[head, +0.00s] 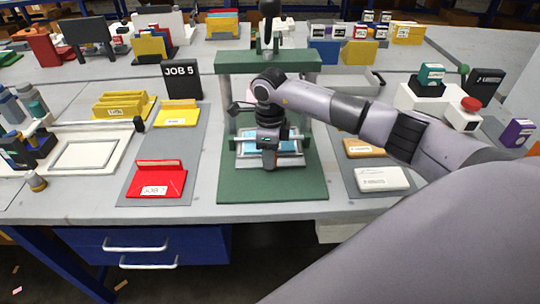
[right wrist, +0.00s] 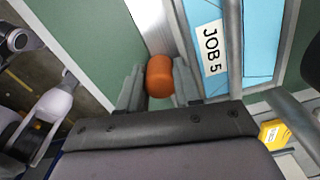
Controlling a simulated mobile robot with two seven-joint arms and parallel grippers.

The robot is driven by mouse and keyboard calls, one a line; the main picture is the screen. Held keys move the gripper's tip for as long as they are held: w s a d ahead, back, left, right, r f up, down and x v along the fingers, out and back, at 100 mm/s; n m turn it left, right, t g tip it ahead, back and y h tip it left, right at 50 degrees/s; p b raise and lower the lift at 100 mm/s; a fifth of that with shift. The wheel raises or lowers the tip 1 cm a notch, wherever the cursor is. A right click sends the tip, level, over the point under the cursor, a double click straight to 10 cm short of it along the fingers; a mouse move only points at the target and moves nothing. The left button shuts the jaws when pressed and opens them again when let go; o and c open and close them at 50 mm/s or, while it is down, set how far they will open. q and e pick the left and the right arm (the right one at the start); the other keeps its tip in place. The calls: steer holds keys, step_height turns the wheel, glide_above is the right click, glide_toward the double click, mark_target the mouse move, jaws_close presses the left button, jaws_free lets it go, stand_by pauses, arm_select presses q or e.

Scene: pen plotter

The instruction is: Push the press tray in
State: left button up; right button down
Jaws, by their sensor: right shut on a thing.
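The press (head: 268,62) is a green frame on a green base plate at the middle of the table. Its grey press tray (head: 297,160) sits low at the front, with a light blue piece (head: 284,144) on it. In the right wrist view this blue piece (right wrist: 262,45) has a label reading JOB 5. The arm and gripper hide part of the press and tray. My left gripper is not in view.
A red JOB-labelled holder (head: 160,183) and a yellow one (head: 178,114) stand left of the press. A white box (head: 382,179) lies to its right. A black JOB 5 sign (head: 182,80) stands behind left. The base plate's front is clear.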

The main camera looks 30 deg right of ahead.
steer(key=c, duration=0.8)
jaws_free()
steer(key=shift+r, duration=3.6)
